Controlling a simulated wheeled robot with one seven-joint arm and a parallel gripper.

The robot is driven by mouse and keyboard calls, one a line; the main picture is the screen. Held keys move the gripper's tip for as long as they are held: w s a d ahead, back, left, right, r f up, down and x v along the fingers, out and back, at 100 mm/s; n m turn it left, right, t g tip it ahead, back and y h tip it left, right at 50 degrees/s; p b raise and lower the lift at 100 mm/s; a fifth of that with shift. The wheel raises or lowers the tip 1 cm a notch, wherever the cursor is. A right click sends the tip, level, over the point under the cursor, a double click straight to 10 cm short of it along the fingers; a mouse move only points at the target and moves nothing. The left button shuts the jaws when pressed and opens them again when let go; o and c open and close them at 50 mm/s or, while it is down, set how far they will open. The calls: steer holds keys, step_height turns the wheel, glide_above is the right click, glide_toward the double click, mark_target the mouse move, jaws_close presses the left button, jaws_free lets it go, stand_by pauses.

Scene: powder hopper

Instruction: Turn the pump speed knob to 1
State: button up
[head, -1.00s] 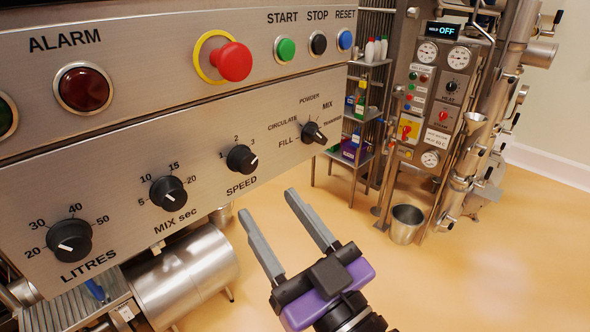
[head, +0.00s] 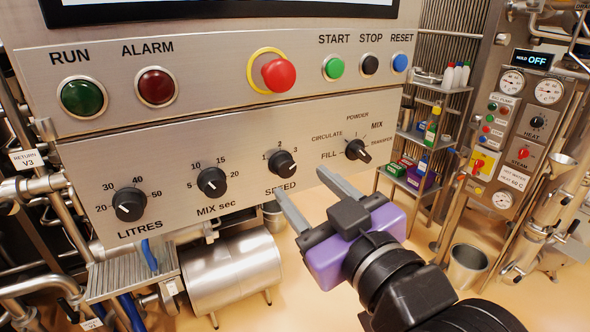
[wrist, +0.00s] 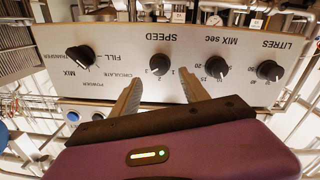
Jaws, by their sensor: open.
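The SPEED knob (head: 282,165) is a round black knob on the steel control panel, with marks 1, 2 and 3 around it. Its white pointer appears to be at 3. The knob also shows upside down in the wrist view (wrist: 160,65). My gripper (head: 300,181) is open and empty, its two grey fingers pointing at the panel just below and right of the knob in the head view. In the wrist view the knob lies beyond and between the fingertips (wrist: 157,78). I see no contact with it.
The MIX sec knob (head: 211,181) and LITRES knob (head: 130,204) sit left of it, and the mode knob (head: 357,150) sits right. Above are the red emergency button (head: 279,75) and START (head: 333,67), STOP and RESET buttons. A steel cylinder (head: 232,270) lies below the panel.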

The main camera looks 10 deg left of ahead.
mark_target(287, 169)
steer(key=x, duration=0.5)
steer(key=shift+w+a+p, duration=0.15)
steer(key=shift+w+p, duration=0.15)
steer(key=shift+p, duration=0.1)
steer(key=shift+c, duration=0.4)
jaws_close()
